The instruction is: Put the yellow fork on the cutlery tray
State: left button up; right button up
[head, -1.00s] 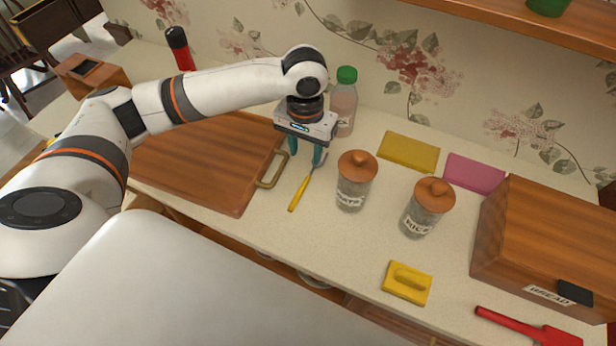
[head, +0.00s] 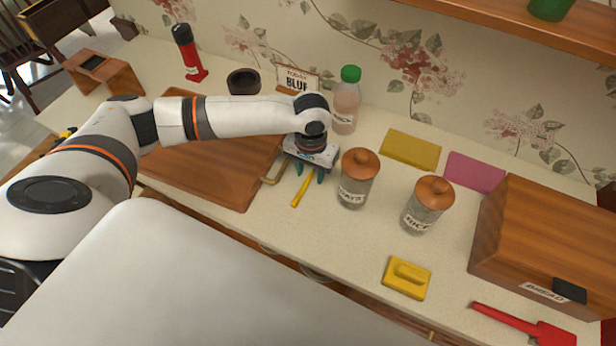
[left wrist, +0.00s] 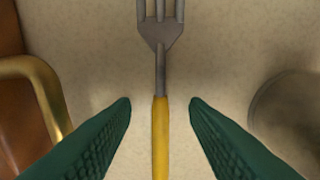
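The yellow fork (head: 302,190) lies on the counter between the wooden board and a glass jar. In the left wrist view its grey metal tines point up the picture and its yellow handle (left wrist: 160,140) runs down the middle. My left gripper (head: 309,178) is open over the fork. In the left wrist view its two green fingers (left wrist: 160,108) stand on either side of the handle, apart from it. The fork's upper part is hidden by the gripper in the head view. I see no clear cutlery tray. My right gripper is not in view.
A wooden board (head: 205,180) with a brass handle (head: 274,172) lies left of the fork. A lidded jar (head: 356,182) stands close on the right. A bottle (head: 346,105) stands behind. The counter in front of the fork is clear.

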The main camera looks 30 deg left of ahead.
pick_arm(q)
grip_shut()
jog(key=shift+r, duration=0.1)
